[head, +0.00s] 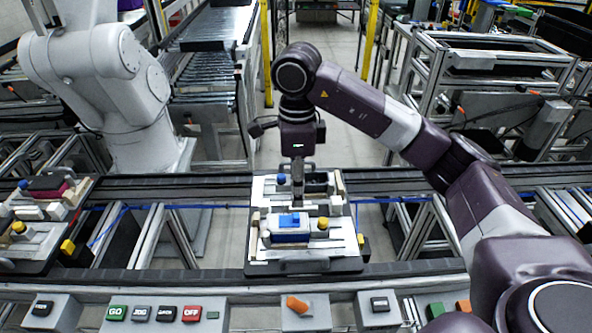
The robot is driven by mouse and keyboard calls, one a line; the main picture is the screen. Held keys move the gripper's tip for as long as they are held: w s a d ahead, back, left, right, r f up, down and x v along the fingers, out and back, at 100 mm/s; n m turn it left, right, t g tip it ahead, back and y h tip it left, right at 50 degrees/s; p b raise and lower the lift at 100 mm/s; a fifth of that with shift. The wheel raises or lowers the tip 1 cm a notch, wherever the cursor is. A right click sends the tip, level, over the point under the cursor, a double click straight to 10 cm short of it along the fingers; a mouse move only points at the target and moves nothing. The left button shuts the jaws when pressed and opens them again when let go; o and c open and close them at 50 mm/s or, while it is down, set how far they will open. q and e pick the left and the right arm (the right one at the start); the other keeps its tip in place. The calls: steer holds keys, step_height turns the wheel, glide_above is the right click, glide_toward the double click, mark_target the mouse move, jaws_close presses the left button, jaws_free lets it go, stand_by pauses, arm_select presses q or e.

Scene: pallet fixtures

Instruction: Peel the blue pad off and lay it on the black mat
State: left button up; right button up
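The blue pad (289,220) lies on top of a pale block that sits on the near part of the pallet fixture (342,240). A small dark area (317,182) at the back right of the fixture may be the black mat; it is too small to be sure. My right gripper (298,200) points straight down over the middle of the fixture, just behind the blue pad and apart from it. Its fingers look narrow and close together; whether anything is between them is too small to tell. My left gripper is out of view.
Yellow knobs (323,223) and a blue knob (281,179) stand up from the fixture. Another loaded pallet (40,225) is at the far left. A button panel (155,313) runs along the front. A white robot arm (95,75) stands behind left.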

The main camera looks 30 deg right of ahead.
mark_target(297, 215)
steer(key=shift+w+d+f, duration=0.1)
steer(key=shift+f, duration=0.25)
steer(key=f, duration=0.1)
steer(key=f+p, duration=0.1)
steer(key=s+f, duration=0.1)
steer(key=f, duration=0.1)
steer(key=shift+a+p, duration=0.25)
steer(key=shift+p, duration=0.15)
step_height(297, 215, down, 2)
steer(key=shift+w+d+f, duration=0.1)
steer(key=shift+w, duration=0.05)
steer(key=shift+w+f+p, duration=0.1)
steer(key=shift+f+p, duration=0.15)
steer(key=shift+p, duration=0.05)
steer(key=c, duration=0.9)
steer(key=shift+o, duration=0.7)
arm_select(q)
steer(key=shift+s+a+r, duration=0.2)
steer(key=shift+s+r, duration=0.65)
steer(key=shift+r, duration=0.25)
arm_select(e)
jaws_close()
